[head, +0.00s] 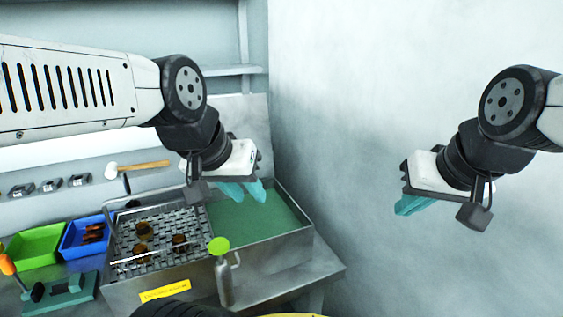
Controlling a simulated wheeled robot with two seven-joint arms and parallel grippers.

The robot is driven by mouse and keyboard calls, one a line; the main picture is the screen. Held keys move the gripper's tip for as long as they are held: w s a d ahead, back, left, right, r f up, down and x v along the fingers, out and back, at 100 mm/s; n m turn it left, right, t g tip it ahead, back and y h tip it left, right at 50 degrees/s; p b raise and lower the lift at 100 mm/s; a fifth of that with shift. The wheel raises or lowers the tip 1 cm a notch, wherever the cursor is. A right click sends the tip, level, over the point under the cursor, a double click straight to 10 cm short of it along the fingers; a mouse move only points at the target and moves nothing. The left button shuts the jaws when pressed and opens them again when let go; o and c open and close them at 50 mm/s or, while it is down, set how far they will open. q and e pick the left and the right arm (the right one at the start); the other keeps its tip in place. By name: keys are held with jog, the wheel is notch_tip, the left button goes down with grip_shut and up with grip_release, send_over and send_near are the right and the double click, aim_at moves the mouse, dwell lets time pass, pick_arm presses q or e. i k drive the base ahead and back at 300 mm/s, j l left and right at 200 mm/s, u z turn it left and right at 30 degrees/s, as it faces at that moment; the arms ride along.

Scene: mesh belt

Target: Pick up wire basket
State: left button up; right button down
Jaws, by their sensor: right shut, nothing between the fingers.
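The wire basket (188,222) is a grey metal mesh tray in the left part of a steel tank (285,247). Several brown round parts lie in it. My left gripper (244,191) is above the tank, up and to the right of the basket, apart from it. Its teal fingers point down, with a gap between the tips, and nothing shows between them. My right gripper (409,205) is far to the right in front of the bare wall, with its teal fingers shut and empty.
The tank's right part holds a green surface (255,225). A grey bottle with a green top (223,280) stands at its front. Green (35,246) and blue (72,247) bins are at left. A hammer (140,167) hangs behind. Open air surrounds my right gripper.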

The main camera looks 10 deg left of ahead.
aim_at(114, 231)
jog(key=j+u, duration=0.2)
jog(key=u, duration=0.9)
